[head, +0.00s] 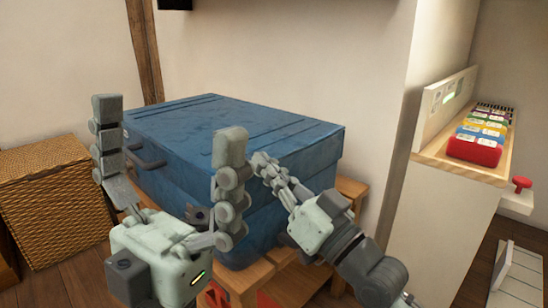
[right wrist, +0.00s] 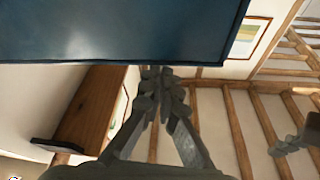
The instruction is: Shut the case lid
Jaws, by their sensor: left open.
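The blue case (head: 250,215) stands on a wooden stand, with its broad lid (head: 235,115) lying roughly flat across the top. Whether a gap remains under the lid is hidden by my grippers. Dark handles (head: 150,163) show on its left front side. My left gripper (head: 168,118) is open, its fingers spread wide and pointing up in front of the case, with nothing between them. My right gripper (head: 262,160) has its fingers together in front of the case's front face. In the right wrist view its fingertips (right wrist: 158,72) meet just below a dark blue panel (right wrist: 120,30), apparently part of the case.
A woven basket (head: 50,195) stands on the floor at left. The wooden stand (head: 265,268) sticks out below the case. A white wall end is close on the right, beside a ledge with a colourful row of blocks (head: 480,132) and a red knob (head: 522,183).

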